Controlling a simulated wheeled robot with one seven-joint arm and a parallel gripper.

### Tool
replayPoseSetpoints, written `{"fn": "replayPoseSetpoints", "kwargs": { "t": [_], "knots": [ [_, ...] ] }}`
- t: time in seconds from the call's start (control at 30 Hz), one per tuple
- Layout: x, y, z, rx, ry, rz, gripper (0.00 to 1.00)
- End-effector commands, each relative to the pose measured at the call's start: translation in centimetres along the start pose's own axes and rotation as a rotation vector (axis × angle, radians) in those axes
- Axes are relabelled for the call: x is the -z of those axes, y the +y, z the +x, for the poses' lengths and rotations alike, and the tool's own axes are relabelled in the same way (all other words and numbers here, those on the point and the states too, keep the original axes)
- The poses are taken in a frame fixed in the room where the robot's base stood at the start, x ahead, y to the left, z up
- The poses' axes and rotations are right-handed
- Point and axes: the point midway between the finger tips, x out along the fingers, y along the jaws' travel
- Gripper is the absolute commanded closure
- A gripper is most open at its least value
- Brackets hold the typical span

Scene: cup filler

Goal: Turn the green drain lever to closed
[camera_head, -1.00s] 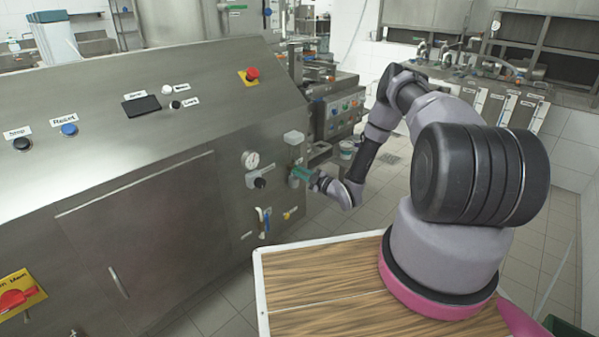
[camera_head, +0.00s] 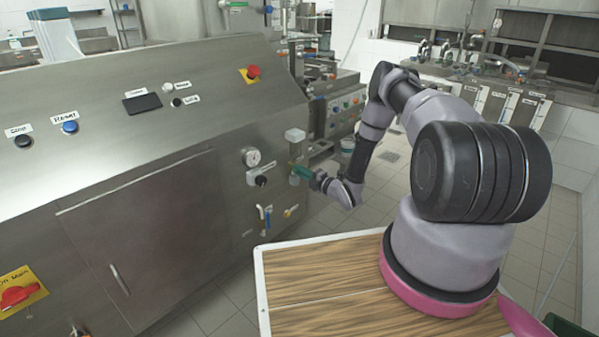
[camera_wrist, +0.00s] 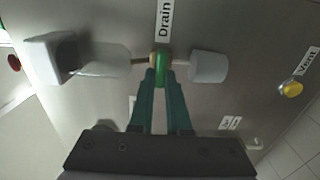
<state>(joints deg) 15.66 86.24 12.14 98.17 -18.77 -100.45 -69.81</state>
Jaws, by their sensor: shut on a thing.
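The green drain lever (camera_wrist: 162,64) sits under the "Drain" label (camera_wrist: 166,20) in the wrist view, on a thin pipe between two pale cylindrical parts. My gripper (camera_wrist: 162,76) has its two green fingers closed around the lever, one on each side. In the head view my gripper (camera_head: 302,172) reaches the right end of the steel machine front; the lever itself is hidden there by the gripper.
A pressure gauge (camera_head: 251,157) and black knob (camera_head: 261,181) are just left of my gripper. A blue-handled valve (camera_head: 261,212) is below. A wooden tabletop (camera_head: 310,270) lies in front.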

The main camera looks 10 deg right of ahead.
Motion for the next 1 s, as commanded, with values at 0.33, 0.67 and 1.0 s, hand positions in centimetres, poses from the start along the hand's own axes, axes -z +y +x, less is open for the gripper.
{"fn": "replayPoseSetpoints", "kwargs": {
  "t": [0.33,0.67,1.0],
  "knots": [
    [0.0,-0.22,-0.17,0.004,-0.001,-0.02,1.0],
    [-0.01,-0.19,-0.14,0.004,-0.001,-0.019,0.55],
    [-0.06,-0.11,-0.61,0.002,-0.001,-0.019,0.55]
  ]
}}
